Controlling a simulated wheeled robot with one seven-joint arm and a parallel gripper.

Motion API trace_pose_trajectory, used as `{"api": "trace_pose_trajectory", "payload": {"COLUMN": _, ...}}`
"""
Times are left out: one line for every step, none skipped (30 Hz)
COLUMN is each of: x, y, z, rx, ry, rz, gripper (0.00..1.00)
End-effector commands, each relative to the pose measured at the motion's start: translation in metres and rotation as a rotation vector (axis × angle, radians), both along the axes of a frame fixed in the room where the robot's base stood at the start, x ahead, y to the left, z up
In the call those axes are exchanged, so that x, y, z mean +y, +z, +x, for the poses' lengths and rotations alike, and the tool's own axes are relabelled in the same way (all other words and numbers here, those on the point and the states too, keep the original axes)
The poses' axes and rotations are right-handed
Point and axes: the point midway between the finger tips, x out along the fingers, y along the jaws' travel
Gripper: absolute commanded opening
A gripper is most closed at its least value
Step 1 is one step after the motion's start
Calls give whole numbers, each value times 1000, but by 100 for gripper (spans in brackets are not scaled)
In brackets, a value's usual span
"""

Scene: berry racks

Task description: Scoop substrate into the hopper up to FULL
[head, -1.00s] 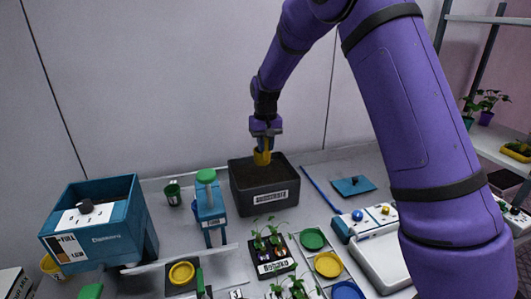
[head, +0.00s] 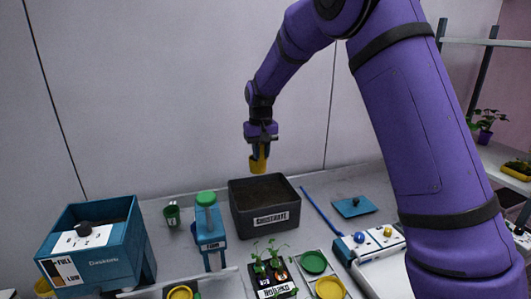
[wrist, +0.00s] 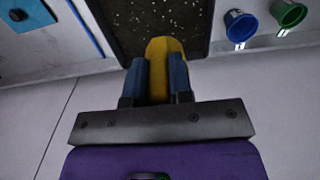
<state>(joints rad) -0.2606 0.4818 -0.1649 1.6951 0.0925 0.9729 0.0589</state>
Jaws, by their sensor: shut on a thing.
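My gripper (head: 260,150) is shut on a yellow scoop (head: 258,164), held just above the back part of the substrate bin. In the wrist view the scoop (wrist: 168,70) sits between the two blue fingers (wrist: 160,80). Whether it holds substrate cannot be told. The dark bin (head: 262,222), labelled SUBSTRATE, holds dark brown, speckled substrate (wrist: 150,22). The blue hopper (head: 125,235) stands at the left, with a FULL and LOW level window (head: 62,270) on its front and a dark knob on top. The level inside is hard to read.
A blue device with a green top (head: 206,200) stands between hopper and bin. A blue tray (head: 353,206) and a blue stick (head: 322,210) lie right of the bin. Seedlings (head: 268,262) stand in front.

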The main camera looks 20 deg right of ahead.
Motion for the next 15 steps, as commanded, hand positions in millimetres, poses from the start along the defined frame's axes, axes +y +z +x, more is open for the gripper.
{"api": "trace_pose_trajectory", "payload": {"x": 13, "y": 2, "z": 0, "rx": 0, "ry": 6, "rz": 1, "gripper": 0}}
{"api": "trace_pose_trajectory", "payload": {"x": 21, "y": 4, "z": 0, "rx": 1, "ry": 8, "rz": 1, "gripper": 0}}
{"api": "trace_pose_trajectory", "payload": {"x": 34, "y": 6, "z": 0, "rx": 0, "ry": 9, "rz": 2, "gripper": 0}}
{"api": "trace_pose_trajectory", "payload": {"x": 44, "y": 9, "z": -1, "rx": 0, "ry": 10, "rz": 2, "gripper": 0}}
{"api": "trace_pose_trajectory", "payload": {"x": 54, "y": 11, "z": -1, "rx": 0, "ry": 10, "rz": 2, "gripper": 0}}
{"api": "trace_pose_trajectory", "payload": {"x": 70, "y": 13, "z": -3, "rx": 1, "ry": 12, "rz": 2, "gripper": 0}}
{"api": "trace_pose_trajectory", "payload": {"x": 81, "y": 16, "z": -4, "rx": 2, "ry": 13, "rz": 2, "gripper": 0}}
{"api": "trace_pose_trajectory", "payload": {"x": 92, "y": 18, "z": -5, "rx": 1, "ry": 14, "rz": 2, "gripper": 0}}
{"api": "trace_pose_trajectory", "payload": {"x": 106, "y": 21, "z": -7, "rx": 1, "ry": 14, "rz": 2, "gripper": 0}}
{"api": "trace_pose_trajectory", "payload": {"x": 117, "y": 23, "z": -10, "rx": 2, "ry": 15, "rz": 1, "gripper": 0}}
{"api": "trace_pose_trajectory", "payload": {"x": 128, "y": 26, "z": -12, "rx": 3, "ry": 15, "rz": 2, "gripper": 0}}
{"api": "trace_pose_trajectory", "payload": {"x": 143, "y": 29, "z": -15, "rx": 3, "ry": 16, "rz": 2, "gripper": 0}}
{"api": "trace_pose_trajectory", "payload": {"x": 154, "y": 31, "z": -17, "rx": 3, "ry": 15, "rz": 2, "gripper": 0}}
{"api": "trace_pose_trajectory", "payload": {"x": 164, "y": 33, "z": -20, "rx": 3, "ry": 16, "rz": 2, "gripper": 0}}
{"api": "trace_pose_trajectory", "payload": {"x": 179, "y": 37, "z": -24, "rx": 4, "ry": 16, "rz": 2, "gripper": 0}}
